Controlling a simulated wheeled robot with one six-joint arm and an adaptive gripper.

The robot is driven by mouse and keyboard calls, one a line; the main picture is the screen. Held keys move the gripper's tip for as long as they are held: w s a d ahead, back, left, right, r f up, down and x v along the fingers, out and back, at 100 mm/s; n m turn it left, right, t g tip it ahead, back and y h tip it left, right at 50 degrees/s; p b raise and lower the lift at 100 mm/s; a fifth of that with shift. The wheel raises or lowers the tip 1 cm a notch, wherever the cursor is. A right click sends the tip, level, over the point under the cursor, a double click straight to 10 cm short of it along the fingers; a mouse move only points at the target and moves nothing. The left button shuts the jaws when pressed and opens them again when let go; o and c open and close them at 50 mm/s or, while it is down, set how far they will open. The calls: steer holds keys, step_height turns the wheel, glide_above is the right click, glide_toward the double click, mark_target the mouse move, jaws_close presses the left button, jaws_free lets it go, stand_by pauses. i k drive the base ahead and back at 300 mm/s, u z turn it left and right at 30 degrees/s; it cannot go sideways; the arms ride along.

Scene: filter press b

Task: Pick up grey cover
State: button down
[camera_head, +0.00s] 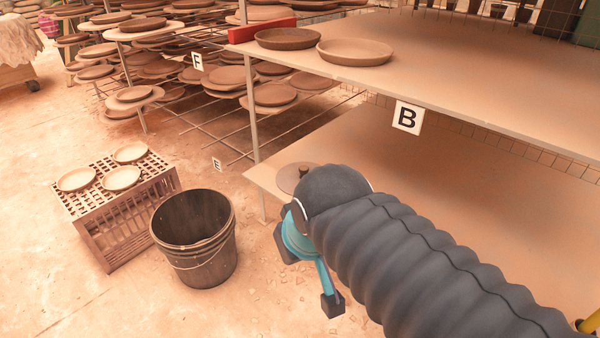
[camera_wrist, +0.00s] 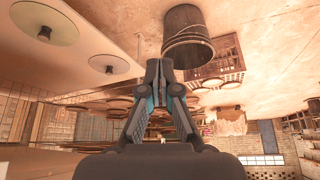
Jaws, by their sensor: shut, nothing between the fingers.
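In the wrist view, which shows the scene upside down, a grey-green round cover (camera_wrist: 52,24) with a dark knob lies on the lower shelf at the upper left. A paler, brownish-grey cover (camera_wrist: 108,68) with a dark knob lies nearer the shelf's edge. In the head view, one knobbed cover (camera_head: 287,177) shows at the shelf's left end, partly hidden behind my arm; I cannot tell its colour well. My gripper (camera_wrist: 159,66) is shut and empty, apart from both covers. In the head view my arm hides most of it.
The lower shelf (camera_head: 262,176) sits beneath an upper shelf (camera_head: 450,75) marked B, which holds two clay dishes. A dark bucket (camera_head: 195,245) and a slatted crate (camera_head: 125,215) with several dishes stand on the floor at left. Racks of plates stand behind.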

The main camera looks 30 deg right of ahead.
mark_target(288, 178)
steer(key=z, duration=0.5)
steer(key=k, duration=1.2)
steer(key=z, duration=0.75)
steer(key=i, duration=0.9)
steer(key=u, duration=0.95)
steer(key=i, duration=0.85)
steer(key=u, duration=0.9)
